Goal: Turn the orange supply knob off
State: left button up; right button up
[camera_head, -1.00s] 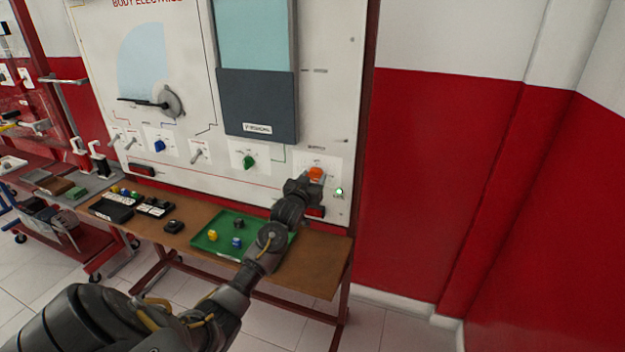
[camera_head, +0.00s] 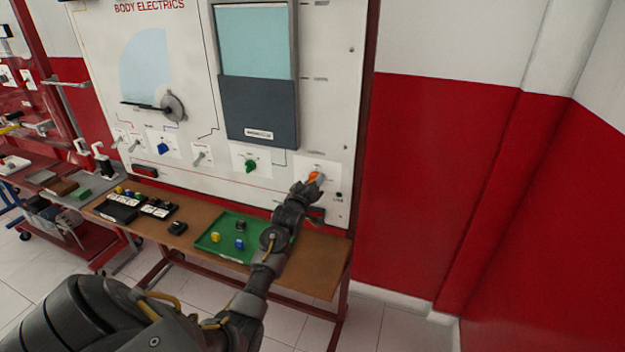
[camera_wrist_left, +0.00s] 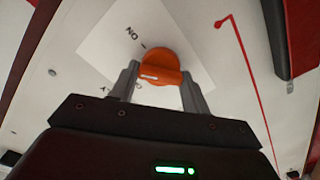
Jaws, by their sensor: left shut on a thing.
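The orange supply knob (camera_head: 315,176) is on a white plate at the panel's lower right. In the left wrist view the knob (camera_wrist_left: 158,60) shows a raised bar with a pale mark, lying nearly level across the picture. My left gripper (camera_wrist_left: 158,74) is shut on the knob, one finger at each end of the bar. In the head view my left gripper (camera_head: 308,186) partly covers the knob. My right gripper is not in view.
A small dark lamp (camera_head: 338,194) is right of the knob. A green knob (camera_head: 250,166) and a blue knob (camera_head: 162,148) are to the left. Below, a wooden bench (camera_head: 315,268) carries a green tray (camera_head: 208,240) with small parts. A red wall stands at right.

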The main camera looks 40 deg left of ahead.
pick_arm(q)
jog(key=shift+f+n+p, duration=0.1)
jog(key=shift+n+p, duration=2)
jog(key=shift+n, duration=2.9)
jog(key=o, duration=1)
jog(key=shift+a, duration=0.1)
jog(key=shift+s, duration=0.1)
jog(key=b+v, duration=0.1)
jog(key=v, duration=0.9)
jog(key=shift+s+d+b, duration=0.25)
jog(key=shift+s+b, duration=0.05)
jog(key=shift+b, duration=0.05)
